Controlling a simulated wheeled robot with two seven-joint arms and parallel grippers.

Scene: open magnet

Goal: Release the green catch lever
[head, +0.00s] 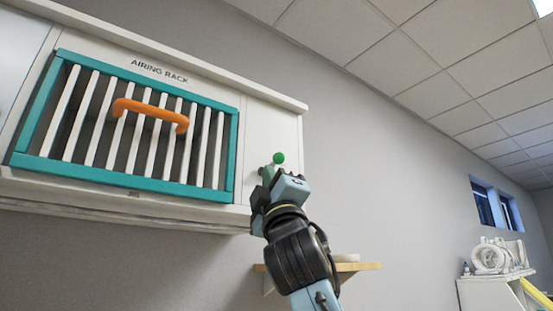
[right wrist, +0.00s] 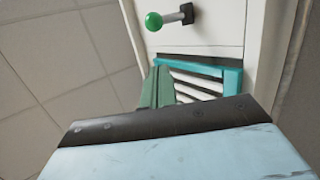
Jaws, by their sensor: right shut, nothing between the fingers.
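The catch lever has a green ball knob (head: 279,158) on the white panel to the right of the teal-framed airing rack (head: 236,150). In the right wrist view, the green knob (right wrist: 153,21) sits on a short metal rod that stands out from a dark mount on the white panel. My right gripper (head: 267,173) is just below the knob in the head view. Its green fingers (right wrist: 158,86) are shut and empty, and a gap shows between their tips and the knob in the wrist view. My left gripper is not in view.
The barred rack door carries an orange handle (head: 150,112) and looks closed. A wooden shelf (head: 362,266) is on the wall behind my right arm. A white cabinet (head: 490,290) stands far right.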

